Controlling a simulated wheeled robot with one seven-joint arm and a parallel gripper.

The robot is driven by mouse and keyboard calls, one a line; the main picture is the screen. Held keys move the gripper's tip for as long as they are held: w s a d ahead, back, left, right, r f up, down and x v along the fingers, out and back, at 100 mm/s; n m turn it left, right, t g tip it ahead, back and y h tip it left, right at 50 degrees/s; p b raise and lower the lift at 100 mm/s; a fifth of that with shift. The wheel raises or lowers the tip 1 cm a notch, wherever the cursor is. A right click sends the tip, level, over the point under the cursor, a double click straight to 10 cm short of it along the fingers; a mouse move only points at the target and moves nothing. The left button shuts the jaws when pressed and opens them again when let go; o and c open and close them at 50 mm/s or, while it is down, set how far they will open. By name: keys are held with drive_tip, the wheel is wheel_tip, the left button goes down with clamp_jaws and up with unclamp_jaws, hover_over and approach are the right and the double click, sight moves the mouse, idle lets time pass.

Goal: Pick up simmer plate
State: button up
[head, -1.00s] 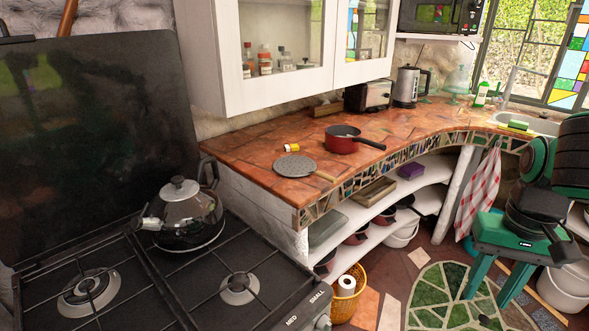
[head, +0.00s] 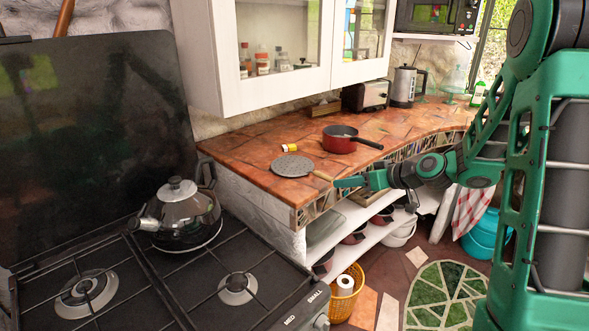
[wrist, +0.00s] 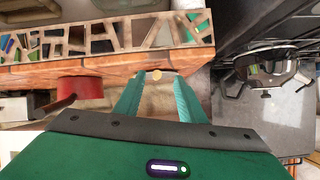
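The simmer plate (head: 293,166) is a grey speckled disc with a wooden handle, lying flat on the tiled counter near its front edge. Its handle points right, toward the edge. My gripper (head: 337,183) is at the handle's end in the head view, level with the counter edge. In the wrist view my gripper (wrist: 158,80) has its two green fingers apart, with the round handle end (wrist: 156,75) showing between the tips. I cannot tell whether the handle reaches in between the fingers. The disc is hardly visible in the wrist view.
A red saucepan (head: 340,140) stands behind and right of the plate, its handle toward my arm. A small yellow-labelled jar (head: 289,148) lies behind the plate. A kettle (head: 180,214) sits on the stove at left. White cabinets (head: 270,60) hang above the counter.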

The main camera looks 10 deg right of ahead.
sight(319, 174)
drive_tip(key=shift+t+y, duration=0.4)
drive_tip(key=shift+t, duration=0.2)
drive_tip(key=x, duration=0.4)
drive_tip(key=r+x, duration=0.1)
drive_tip(key=x, duration=0.3)
drive_tip(key=w+x, duration=0.1)
drive_tip(key=x, duration=0.3)
drive_tip(key=shift+w+d+r, duration=0.1)
drive_tip(key=shift+w+d, duration=0.05)
drive_tip(key=shift+w, duration=0.2)
clamp_jaws()
